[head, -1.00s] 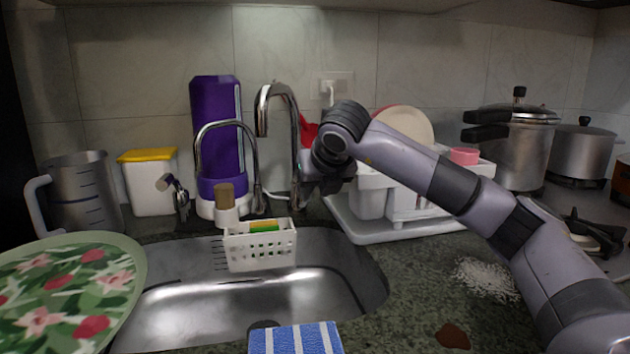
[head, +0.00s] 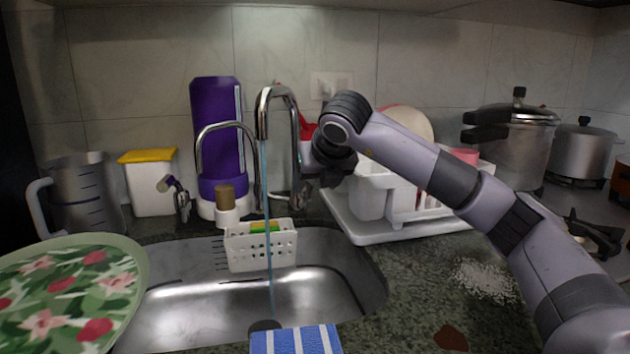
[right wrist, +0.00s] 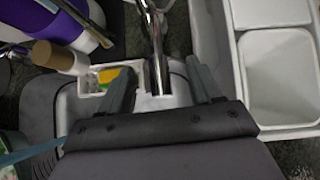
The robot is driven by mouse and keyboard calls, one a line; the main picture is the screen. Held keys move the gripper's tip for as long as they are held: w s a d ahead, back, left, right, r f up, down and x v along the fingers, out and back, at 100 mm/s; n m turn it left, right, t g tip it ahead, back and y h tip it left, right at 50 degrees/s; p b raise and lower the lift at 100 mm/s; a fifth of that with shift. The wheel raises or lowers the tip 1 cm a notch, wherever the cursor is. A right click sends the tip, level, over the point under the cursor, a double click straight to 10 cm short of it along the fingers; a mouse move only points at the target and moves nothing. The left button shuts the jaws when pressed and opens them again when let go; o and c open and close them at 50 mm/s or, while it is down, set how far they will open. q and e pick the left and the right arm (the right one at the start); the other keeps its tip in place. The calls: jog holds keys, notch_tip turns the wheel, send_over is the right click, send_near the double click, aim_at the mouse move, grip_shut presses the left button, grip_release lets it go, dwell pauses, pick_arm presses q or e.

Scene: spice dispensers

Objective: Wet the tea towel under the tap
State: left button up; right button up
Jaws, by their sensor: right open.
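The tea towel (head: 296,340), blue with white stripes, lies at the front edge of the sink (head: 345,285), cut off by the bottom of the head view. The tall chrome tap (head: 276,92) arches over the sink. A thin blue water stream (head: 267,215) falls from its spout into the basin behind the towel; it does not visibly touch the towel. My right gripper (head: 308,188) is at the right of the tap's post. In the right wrist view its fingers (right wrist: 160,82) are apart, with the chrome tap part (right wrist: 157,65) between them. My left gripper is out of view.
A white caddy (head: 260,248) with a sponge hangs in the sink. A smaller chrome tap (head: 200,140) and purple bottle (head: 213,120) stand behind it. A white dish rack (head: 370,232) is on the right, a floral plate (head: 70,290) on the left. Spilled grains (head: 487,280) lie on the counter.

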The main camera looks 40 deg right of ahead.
jog(key=p+v, duration=0.1)
jog(key=v, duration=0.5)
jog(key=shift+s, duration=0.1)
dwell(0.6)
